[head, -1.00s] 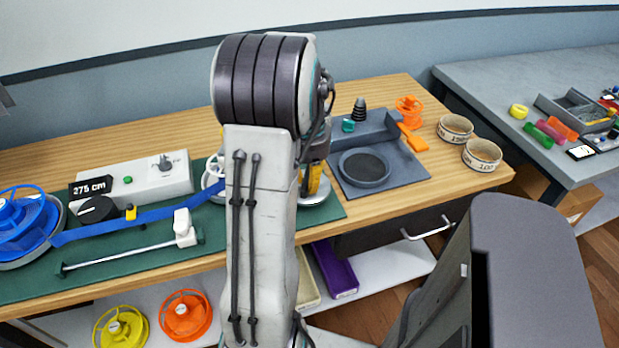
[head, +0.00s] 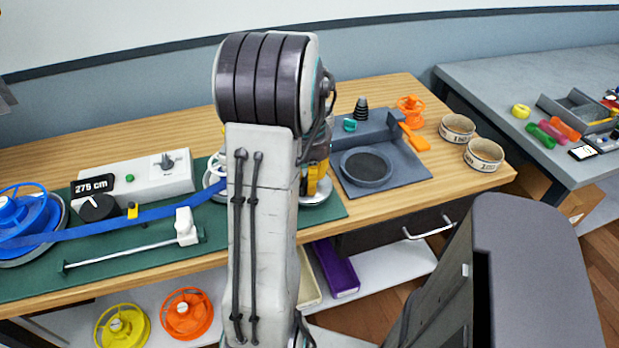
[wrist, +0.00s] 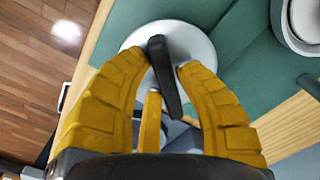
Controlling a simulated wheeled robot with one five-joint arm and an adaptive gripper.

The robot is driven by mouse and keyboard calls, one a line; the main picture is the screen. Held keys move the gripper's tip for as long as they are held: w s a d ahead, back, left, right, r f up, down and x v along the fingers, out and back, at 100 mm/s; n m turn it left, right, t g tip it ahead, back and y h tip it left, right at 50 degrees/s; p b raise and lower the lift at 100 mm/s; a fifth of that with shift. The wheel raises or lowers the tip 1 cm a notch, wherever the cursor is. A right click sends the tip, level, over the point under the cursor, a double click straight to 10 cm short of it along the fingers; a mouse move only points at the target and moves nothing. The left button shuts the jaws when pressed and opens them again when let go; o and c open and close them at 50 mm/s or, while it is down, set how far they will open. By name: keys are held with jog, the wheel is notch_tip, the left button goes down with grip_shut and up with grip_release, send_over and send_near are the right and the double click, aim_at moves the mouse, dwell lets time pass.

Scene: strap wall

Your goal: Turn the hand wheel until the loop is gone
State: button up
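My gripper (wrist: 165,60) has its yellow fingers close on both sides of a black handle (wrist: 165,80), which stands over a pale round disc (wrist: 198,48), apparently the hand wheel. The fingers look closed in on the handle; their contact is partly hidden. In the head view my arm hides most of the wheel, and a yellow finger shows beside it above the disc (head: 318,198). A blue strap (head: 152,214) runs from behind my arm to a blue reel (head: 22,218) at the left and crosses its front. No clear loop shows; part of the strap is hidden.
A white box (head: 150,173) with a "275 cm" display (head: 92,186) stands behind the strap, and a metal rod (head: 125,257) lies in front. A grey tray (head: 400,165) is right of my arm. Yellow (head: 122,326) and orange (head: 188,314) reels lie on the lower shelf.

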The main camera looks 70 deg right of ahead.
jog(key=o, duration=0.4)
jog(key=shift+r, duration=0.1)
notch_tip(320, 180, up, 12)
dwell(0.7)
dwell(0.4)
